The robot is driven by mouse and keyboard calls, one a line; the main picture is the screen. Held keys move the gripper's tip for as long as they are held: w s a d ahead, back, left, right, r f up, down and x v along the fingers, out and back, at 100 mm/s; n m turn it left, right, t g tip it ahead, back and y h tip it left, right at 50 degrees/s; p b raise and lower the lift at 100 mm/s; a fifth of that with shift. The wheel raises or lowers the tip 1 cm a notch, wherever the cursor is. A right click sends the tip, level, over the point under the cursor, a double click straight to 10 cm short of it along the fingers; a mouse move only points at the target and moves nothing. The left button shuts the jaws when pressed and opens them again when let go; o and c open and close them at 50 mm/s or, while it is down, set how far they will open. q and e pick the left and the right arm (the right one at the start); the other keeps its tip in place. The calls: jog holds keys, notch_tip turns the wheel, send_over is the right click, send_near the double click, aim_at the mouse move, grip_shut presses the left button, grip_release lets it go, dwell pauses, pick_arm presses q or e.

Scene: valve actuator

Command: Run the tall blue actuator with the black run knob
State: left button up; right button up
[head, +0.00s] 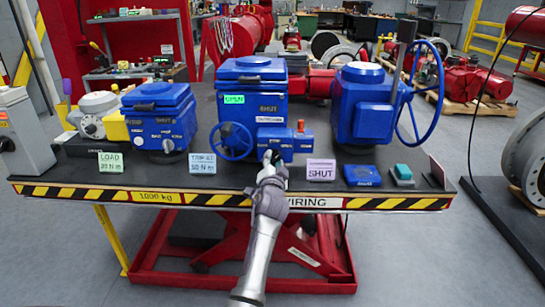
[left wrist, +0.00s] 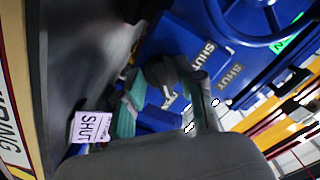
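The tall blue actuator (head: 252,95) stands in the middle of the table, with a green display window (head: 234,99), "SHUT" lettering and a small blue handwheel (head: 232,141). My left gripper (head: 270,158) is at its lower front, below the box to the right of the handwheel. In the left wrist view the two fingers (left wrist: 166,95) are apart, one on each side of a dark rounded knob (left wrist: 161,70) on the blue housing. Whether they touch it is unclear. The knob is mostly hidden by my gripper in the head view. My right gripper is not in view.
A shorter blue actuator (head: 158,118) stands at left and another with a large handwheel (head: 362,105) at right. Cards reading LOAD (head: 111,162) and SHUT (head: 321,170) stand along the striped front edge. A teal-topped block (head: 402,173) lies at front right.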

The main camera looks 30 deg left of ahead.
pick_arm(q)
jog(key=shift+s+d+r, duration=0.15)
jog(key=shift+d+r, duration=0.05)
jog(key=shift+r, duration=0.05)
jog(key=shift+c, duration=1.3)
grip_shut()
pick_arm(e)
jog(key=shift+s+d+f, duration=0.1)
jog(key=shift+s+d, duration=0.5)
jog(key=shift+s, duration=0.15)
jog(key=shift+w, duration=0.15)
